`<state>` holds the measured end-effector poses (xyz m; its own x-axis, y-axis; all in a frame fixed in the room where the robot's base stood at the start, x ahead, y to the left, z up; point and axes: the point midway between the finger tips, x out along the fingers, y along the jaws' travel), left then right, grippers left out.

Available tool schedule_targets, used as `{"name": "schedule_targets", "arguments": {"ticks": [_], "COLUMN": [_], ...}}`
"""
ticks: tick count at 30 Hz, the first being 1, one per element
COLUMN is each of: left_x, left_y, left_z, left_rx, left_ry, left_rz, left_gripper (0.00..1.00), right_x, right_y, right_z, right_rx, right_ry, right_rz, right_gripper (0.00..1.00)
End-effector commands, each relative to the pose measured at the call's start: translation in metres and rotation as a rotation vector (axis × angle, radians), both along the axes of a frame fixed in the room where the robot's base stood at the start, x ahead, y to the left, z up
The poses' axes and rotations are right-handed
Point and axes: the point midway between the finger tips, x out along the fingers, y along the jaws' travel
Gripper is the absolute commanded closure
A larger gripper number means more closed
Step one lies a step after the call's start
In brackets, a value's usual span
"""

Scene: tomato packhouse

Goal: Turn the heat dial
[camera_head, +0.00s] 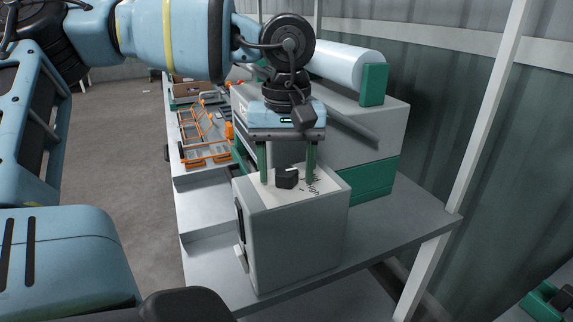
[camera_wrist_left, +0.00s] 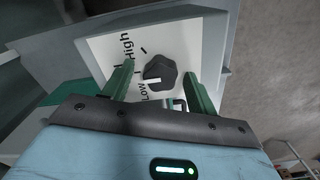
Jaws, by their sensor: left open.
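The heat dial (camera_head: 287,178) is a dark, faceted knob on the sloped top of a grey box (camera_head: 295,235). My left gripper (camera_head: 287,172) points down over the dial and is open. Its two green fingers stand on either side of the dial, with gaps visible in the left wrist view (camera_wrist_left: 161,88). My right gripper is not in view.
The box stands near the front end of a grey bench (camera_head: 400,225). Behind it is a grey and green machine (camera_head: 385,125) with a pale roll (camera_head: 347,66). Orange-edged crates (camera_head: 205,160) lie at the back left. A white post (camera_head: 480,120) rises at the right.

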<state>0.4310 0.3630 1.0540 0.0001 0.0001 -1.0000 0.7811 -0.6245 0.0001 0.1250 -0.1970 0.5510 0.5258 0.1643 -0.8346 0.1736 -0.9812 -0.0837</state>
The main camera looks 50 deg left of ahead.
Motion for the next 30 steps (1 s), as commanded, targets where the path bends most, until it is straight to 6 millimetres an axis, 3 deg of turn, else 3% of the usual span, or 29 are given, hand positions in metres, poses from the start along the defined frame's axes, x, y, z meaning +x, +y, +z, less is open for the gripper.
{"name": "schedule_targets", "arguments": {"ticks": [5,16,30], "left_x": [0.0,0.0,0.0], "left_y": [0.0,0.0,0.0], "left_z": [0.015,0.069,0.078], "left_rx": [0.002,0.0,0.001], "left_ry": [-0.003,-0.003,-0.001], "left_rz": [0.0,0.0,0.0], "left_gripper": [0.42,0.42,0.42], "right_x": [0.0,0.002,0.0], "right_y": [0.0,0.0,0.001], "right_z": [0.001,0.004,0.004], "right_rx": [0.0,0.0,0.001], "right_ry": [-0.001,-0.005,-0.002], "right_rz": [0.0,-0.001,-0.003], "right_gripper": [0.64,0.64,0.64]}}
